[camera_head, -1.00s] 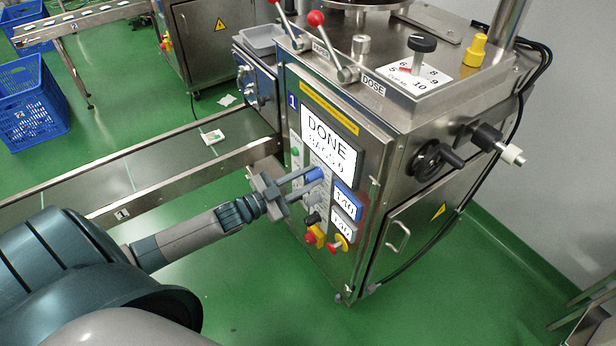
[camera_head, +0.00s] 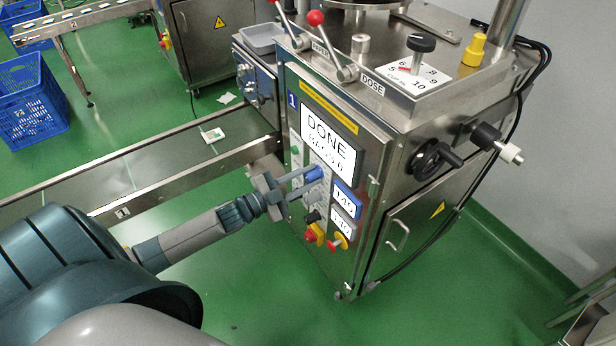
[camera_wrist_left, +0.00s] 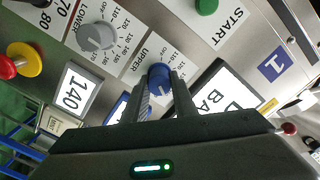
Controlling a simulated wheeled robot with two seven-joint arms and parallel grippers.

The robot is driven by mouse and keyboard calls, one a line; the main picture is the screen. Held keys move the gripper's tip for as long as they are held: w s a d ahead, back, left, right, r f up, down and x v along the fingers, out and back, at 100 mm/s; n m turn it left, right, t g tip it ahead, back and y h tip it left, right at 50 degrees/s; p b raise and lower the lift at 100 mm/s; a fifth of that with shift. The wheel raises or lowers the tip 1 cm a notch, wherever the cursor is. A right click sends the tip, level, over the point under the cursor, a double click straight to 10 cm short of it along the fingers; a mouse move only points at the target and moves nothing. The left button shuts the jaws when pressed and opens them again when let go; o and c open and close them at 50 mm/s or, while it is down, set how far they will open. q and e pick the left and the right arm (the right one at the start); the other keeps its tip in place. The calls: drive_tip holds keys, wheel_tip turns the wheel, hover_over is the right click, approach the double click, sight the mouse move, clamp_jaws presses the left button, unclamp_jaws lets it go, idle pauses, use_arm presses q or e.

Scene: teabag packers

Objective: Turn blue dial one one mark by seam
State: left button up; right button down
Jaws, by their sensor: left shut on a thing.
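The blue dial (camera_head: 314,174) sits on the front panel of machine 1, below the screen reading DONE (camera_head: 331,141). In the left wrist view the blue dial (camera_wrist_left: 159,78) is under the word UPPER, with printed numbers around it. My left gripper (camera_head: 299,183) reaches in from the left and is shut on the blue dial. The wrist view shows its two fingers (camera_wrist_left: 160,92) on either side of the dial. The dial's exact pointer position is too small to read. My right gripper is not in view.
A grey dial marked LOWER (camera_wrist_left: 97,38) is beside the blue one. A conveyor (camera_head: 150,180) runs left of the machine.

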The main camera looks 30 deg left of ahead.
use_arm(q)
drive_tip(key=o, duration=0.9)
drive_tip(key=shift+o, duration=0.7)
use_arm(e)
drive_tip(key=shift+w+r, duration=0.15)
use_arm(q)
drive_tip(key=shift+s, duration=0.1)
drive_tip(key=shift+s+a+f, duration=0.1)
drive_tip(key=shift+s+a, duration=0.05)
drive_tip(key=shift+s, duration=0.25)
drive_tip(key=b+v, duration=0.1)
drive_tip(key=v, duration=1.5)
drive_tip(key=shift+b, duration=0.4)
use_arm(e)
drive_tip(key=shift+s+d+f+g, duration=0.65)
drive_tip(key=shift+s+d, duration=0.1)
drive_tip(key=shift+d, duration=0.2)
use_arm(q)
drive_tip(key=shift+s+a, duration=0.1)
drive_tip(key=shift+s, duration=0.05)
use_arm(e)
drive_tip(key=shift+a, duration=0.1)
